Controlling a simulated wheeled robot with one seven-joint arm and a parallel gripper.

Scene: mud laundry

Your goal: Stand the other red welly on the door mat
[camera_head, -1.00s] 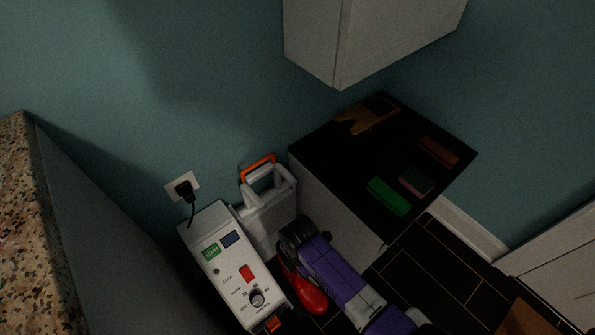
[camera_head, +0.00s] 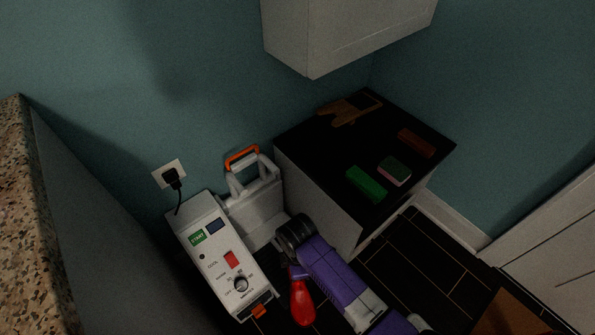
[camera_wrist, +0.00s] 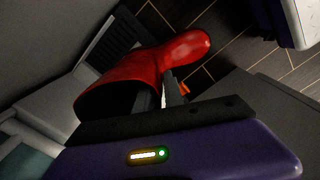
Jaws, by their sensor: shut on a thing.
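A red welly (camera_head: 301,302) hangs at the end of my purple arm in the head view, low in front of the white machine. In the wrist view, the welly (camera_wrist: 150,68) lies across the picture, its open top at lower left and its toe at upper right. My gripper (camera_wrist: 170,90) is shut on the wall of its shaft near the opening, with one finger showing inside. In the head view the fingers are mostly hidden. No second red welly shows. A brown patch (camera_head: 508,315) is cut off at the lower right edge; I cannot tell whether it is the door mat.
A white machine with a dial (camera_head: 218,255) and a grey-white container with an orange handle (camera_head: 256,205) stand left of my arm. A black-topped cabinet (camera_head: 340,150) bears a green block (camera_head: 367,184) and gloves. Dark tiled floor (camera_head: 435,262) is clear on the right.

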